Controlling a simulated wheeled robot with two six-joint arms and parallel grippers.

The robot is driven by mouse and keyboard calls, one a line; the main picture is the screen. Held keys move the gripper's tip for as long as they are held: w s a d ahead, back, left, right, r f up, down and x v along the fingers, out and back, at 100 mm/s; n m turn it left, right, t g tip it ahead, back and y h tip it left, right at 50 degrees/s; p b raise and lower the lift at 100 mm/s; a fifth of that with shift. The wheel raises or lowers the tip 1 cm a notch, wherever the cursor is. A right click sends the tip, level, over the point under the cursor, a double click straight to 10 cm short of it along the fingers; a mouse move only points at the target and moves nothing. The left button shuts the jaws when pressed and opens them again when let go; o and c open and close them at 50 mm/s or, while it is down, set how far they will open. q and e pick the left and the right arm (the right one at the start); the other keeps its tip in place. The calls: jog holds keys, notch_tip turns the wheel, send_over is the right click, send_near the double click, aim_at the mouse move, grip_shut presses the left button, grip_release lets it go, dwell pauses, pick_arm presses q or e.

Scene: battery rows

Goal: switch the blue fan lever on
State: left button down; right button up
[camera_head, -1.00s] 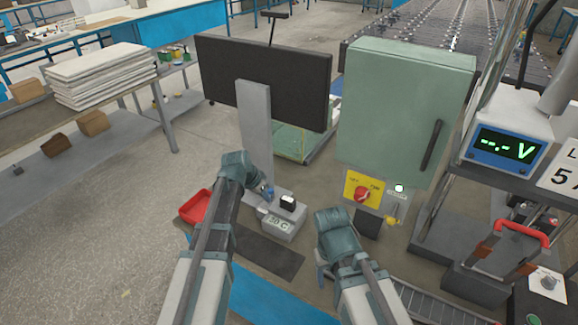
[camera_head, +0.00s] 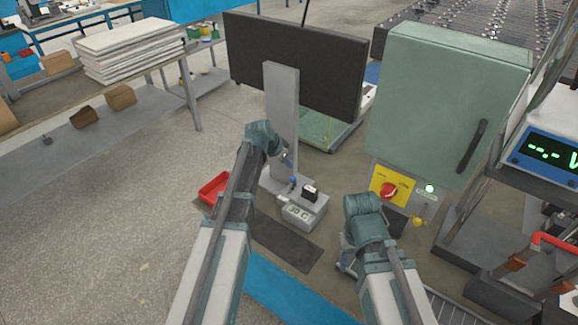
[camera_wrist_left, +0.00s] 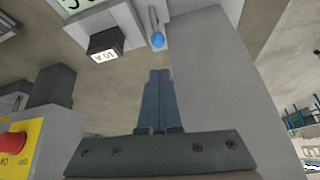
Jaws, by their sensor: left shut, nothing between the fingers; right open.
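The blue fan lever (camera_head: 293,181) has a blue knob and stands on a grey base beside a tall grey plate. In the left wrist view its knob (camera_wrist_left: 157,40) shows on a short metal stalk, just beyond my fingertips, with a visible gap. My left gripper (camera_head: 287,158) is shut and empty, just above the lever in the head view; its fingers (camera_wrist_left: 158,76) point toward the knob in the wrist view. My right gripper (camera_head: 347,262) is open, low in front of the yellow switch panel and away from the lever; its fingers are mostly hidden by the wrist.
A black block (camera_head: 310,192) sits on the base near the lever. The grey upright plate (camera_head: 282,110) stands close to my left gripper, with a dark screen (camera_head: 310,60) behind. A red tray (camera_head: 214,188) is at left. A red knob (camera_head: 389,189) and green lamp (camera_head: 429,188) sit under the green cabinet (camera_head: 440,100).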

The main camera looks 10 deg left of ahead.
aim_at(294, 177)
pick_arm(q)
jog(key=b+x, duration=0.7)
jog(key=x, duration=0.2)
pick_arm(e)
notch_tip(294, 177, down, 8)
jog(key=shift+r, duration=0.15)
pick_arm(q)
jog(key=shift+r, duration=0.1)
jog(key=shift+s, duration=0.15)
jog(key=shift+s+a+t, duration=0.1)
jog(key=shift+s+t, duration=0.05)
jog(key=shift+t, duration=0.25)
pick_arm(e)
jog(key=shift+f, duration=0.25)
pick_arm(q)
jog(key=shift+s+a+r+t+h+b, duration=0.2)
jog(key=shift+s+t+h+b, duration=0.25)
jog(key=shift+b, duration=0.3)
pick_arm(e)
jog(key=shift+f, duration=0.5)
